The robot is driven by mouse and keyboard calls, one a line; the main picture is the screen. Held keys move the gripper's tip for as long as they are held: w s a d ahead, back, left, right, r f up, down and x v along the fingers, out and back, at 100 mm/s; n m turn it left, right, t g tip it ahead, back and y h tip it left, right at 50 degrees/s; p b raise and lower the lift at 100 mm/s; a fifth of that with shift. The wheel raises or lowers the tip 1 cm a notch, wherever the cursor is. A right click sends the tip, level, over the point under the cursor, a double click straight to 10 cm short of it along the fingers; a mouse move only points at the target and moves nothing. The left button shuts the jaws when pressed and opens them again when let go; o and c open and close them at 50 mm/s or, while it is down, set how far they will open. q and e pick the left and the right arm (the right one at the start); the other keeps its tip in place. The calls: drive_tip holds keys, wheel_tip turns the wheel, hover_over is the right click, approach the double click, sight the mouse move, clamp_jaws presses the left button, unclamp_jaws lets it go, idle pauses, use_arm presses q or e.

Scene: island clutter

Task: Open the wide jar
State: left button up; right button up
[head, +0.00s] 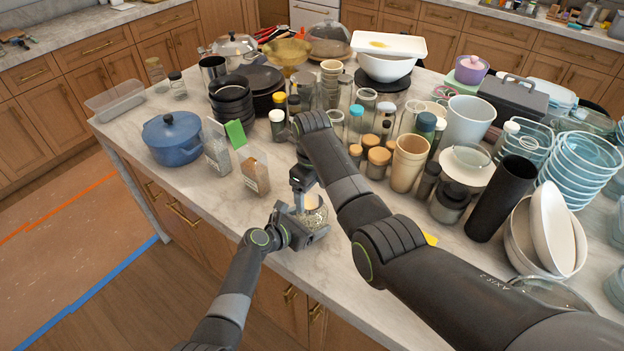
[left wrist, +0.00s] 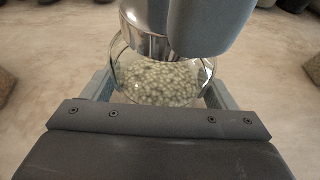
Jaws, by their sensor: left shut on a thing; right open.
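The wide jar (head: 313,214) is clear glass with small pale round pieces inside, and stands upright near the front edge of the counter. My left gripper (head: 308,230) comes in low from the front and is shut around its body. In the left wrist view, the jar (left wrist: 155,82) sits between the left fingers, with a shiny silver lid (left wrist: 143,42) on top. My right gripper (head: 303,188) points down over the jar from above and is open. One of its fingers covers part of the lid in the left wrist view, so I cannot tell whether it touches.
A blue pot (head: 172,140) and spice packets (head: 255,176) stand to the left. Behind are jars, bottles and black bowls (head: 231,106). Cups, a black cylinder (head: 502,197) and white bowls crowd the right. Bare marble lies just left of the jar.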

sight(313, 202)
drive_tip(key=shift+f, duration=1.35)
